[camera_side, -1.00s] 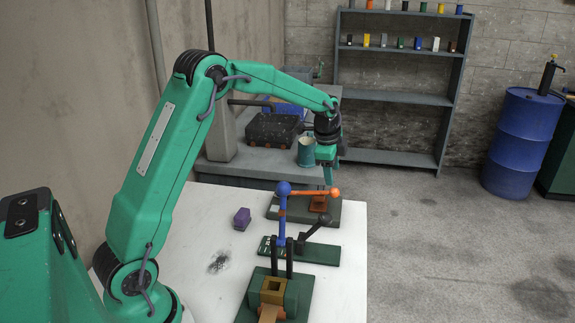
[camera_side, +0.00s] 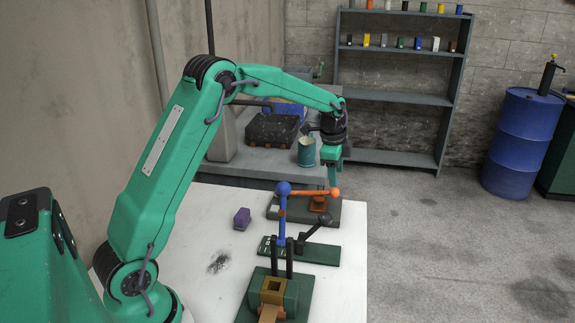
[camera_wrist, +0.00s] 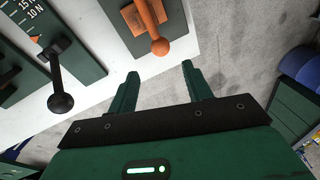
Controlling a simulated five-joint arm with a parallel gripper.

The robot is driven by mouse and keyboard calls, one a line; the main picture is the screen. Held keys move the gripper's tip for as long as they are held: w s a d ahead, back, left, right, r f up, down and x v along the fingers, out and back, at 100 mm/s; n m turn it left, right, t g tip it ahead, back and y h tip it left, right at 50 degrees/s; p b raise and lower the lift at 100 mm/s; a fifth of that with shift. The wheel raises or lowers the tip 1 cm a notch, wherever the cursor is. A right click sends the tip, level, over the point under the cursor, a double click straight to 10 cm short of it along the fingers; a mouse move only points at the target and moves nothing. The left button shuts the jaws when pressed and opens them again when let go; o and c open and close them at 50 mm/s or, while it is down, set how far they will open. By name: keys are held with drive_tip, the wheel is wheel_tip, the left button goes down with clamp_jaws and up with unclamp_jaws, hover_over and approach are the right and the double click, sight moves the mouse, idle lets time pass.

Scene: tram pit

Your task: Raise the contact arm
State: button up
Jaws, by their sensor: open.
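An orange arm with a ball end (camera_side: 335,192) lies about level over a dark base plate at the far end of the white table; no label marks it as the contact arm. In the wrist view its orange ball (camera_wrist: 160,47) sits just beyond my fingertips, roughly between them and apart from both. My gripper (camera_side: 333,183) points down above the ball end in the side view. Its two fingers (camera_wrist: 157,72) are apart and empty. A blue lever with a blue ball (camera_side: 283,188) stands upright, covering part of the orange arm in the side view.
A black-knobbed lever (camera_side: 325,220) leans on a green plate marked in N; its knob (camera_wrist: 61,102) is left of my fingers.

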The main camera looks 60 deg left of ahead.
sight(335, 189)
drive_tip(key=shift+w+a+f, duration=0.15)
drive_tip(key=shift+w+f, duration=0.05)
drive_tip(key=shift+f, duration=1)
drive_tip(key=shift+w+a+f, duration=0.15)
drive_tip(key=shift+w+f, duration=0.05)
drive_tip(key=shift+f, duration=0.95)
drive_tip(key=shift+w+a+f, duration=0.15)
drive_tip(key=shift+w+f, duration=0.05)
drive_tip(key=shift+f, duration=1)
